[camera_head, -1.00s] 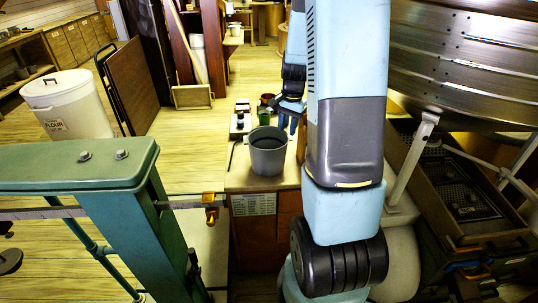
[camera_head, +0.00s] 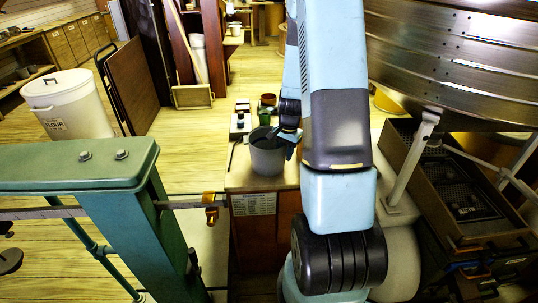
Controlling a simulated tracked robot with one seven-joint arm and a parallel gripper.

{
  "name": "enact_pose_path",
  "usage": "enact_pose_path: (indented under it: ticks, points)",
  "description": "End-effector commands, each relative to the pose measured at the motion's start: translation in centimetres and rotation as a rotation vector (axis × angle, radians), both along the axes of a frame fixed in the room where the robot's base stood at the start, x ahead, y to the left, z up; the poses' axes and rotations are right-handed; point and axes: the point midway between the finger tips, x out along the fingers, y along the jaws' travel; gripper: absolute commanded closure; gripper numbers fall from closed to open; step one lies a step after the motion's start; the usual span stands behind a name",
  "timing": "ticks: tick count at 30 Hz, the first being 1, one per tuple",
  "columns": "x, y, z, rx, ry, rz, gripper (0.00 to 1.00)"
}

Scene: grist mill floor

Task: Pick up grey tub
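The grey tub (camera_head: 266,158) stands upright near the front end of a narrow wooden bench (camera_head: 243,183). It looks like an open-topped round bucket with a dark inside. My gripper (camera_head: 284,145) is at the tub's right rim, partly overlapping it in the picture.
A small scale-like device (camera_head: 240,124), a green cup (camera_head: 264,117) and a brown pot (camera_head: 268,99) stand behind the tub. A green beam scale (camera_head: 90,165) fills the left foreground. A large metal drum (camera_head: 460,60) and a dark tray rack (camera_head: 455,185) stand at right.

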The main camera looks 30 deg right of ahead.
Motion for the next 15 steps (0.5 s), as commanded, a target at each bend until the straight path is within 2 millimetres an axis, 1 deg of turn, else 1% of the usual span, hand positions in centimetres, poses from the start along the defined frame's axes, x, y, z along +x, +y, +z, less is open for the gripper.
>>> enact_pose_path:
  ticks: [1, 4, 12, 13, 15]
  points:
    - [0.01, 0.03, -0.56, 0.001, 0.002, 0.000, 0.67]
    - [0.07, 0.05, -1.19, 0.001, 0.001, 0.000, 0.67]
    - [0.10, 0.04, -1.40, 0.000, -0.001, 0.000, 0.67]
    - [0.10, 0.04, -1.40, 0.000, -0.001, 0.000, 0.68]
    - [0.10, 0.04, -1.39, 0.000, -0.001, 0.000, 0.75]
